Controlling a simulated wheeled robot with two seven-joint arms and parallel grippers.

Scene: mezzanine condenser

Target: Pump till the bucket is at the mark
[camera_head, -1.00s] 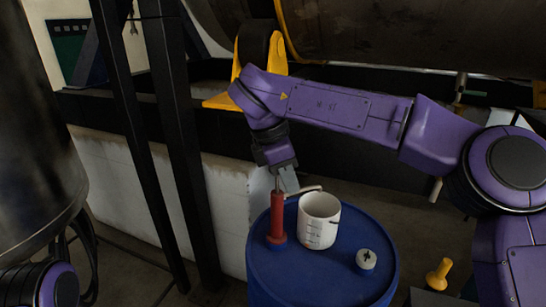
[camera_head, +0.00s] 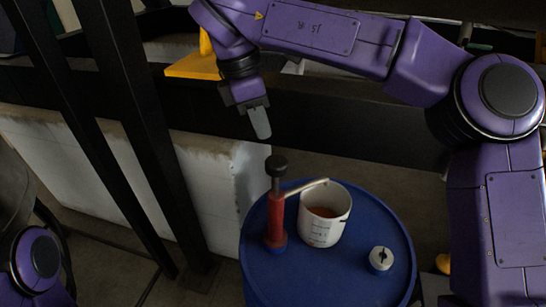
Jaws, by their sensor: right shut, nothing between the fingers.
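A red hand pump (camera_head: 275,220) stands upright on the blue drum (camera_head: 330,280), with its black knob (camera_head: 276,165) on a dark rod above the body. Its pale spout (camera_head: 308,187) reaches over the rim of a white bucket (camera_head: 320,234). The bucket stands upright on the drum, with scale lines on its side and reddish-brown liquid (camera_head: 324,212) inside. I cannot tell where the liquid stands against the mark. My left gripper is out of view.
A pale cap (camera_head: 381,258) sits on the drum right of the bucket. Black posts (camera_head: 135,140) and a low white wall (camera_head: 205,195) stand left of the drum. A black beam (camera_head: 330,128) runs behind it. A yellow bracket (camera_head: 195,67) is at the back.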

